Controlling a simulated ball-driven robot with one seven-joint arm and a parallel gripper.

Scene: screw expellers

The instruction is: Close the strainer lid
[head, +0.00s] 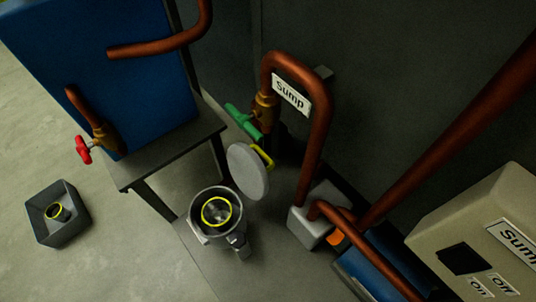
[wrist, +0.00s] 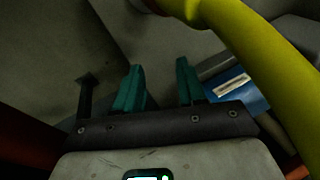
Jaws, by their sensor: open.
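The strainer (head: 236,226) is a grey round pot on the floor with its top open. A yellow ring (head: 204,217) shows inside it. Its lid (head: 248,174) is a grey disc, tilted up at the far right of the strainer's rim. A yellow handle (head: 264,155) shows behind the lid. My gripper (wrist: 160,82) shows only in the wrist view, with its two teal fingers apart and nothing between them. A thick yellow bar (wrist: 245,48) passes close by on the right there; I cannot tell whether it is the lid's handle.
A copper sump pipe (head: 321,110) and a green-handled valve (head: 243,122) stand behind the lid. A blue tank on a table (head: 165,158) is at left, with a red valve handle (head: 83,149). A grey bin (head: 72,226) sits on the floor. A control box (head: 475,220) is at right.

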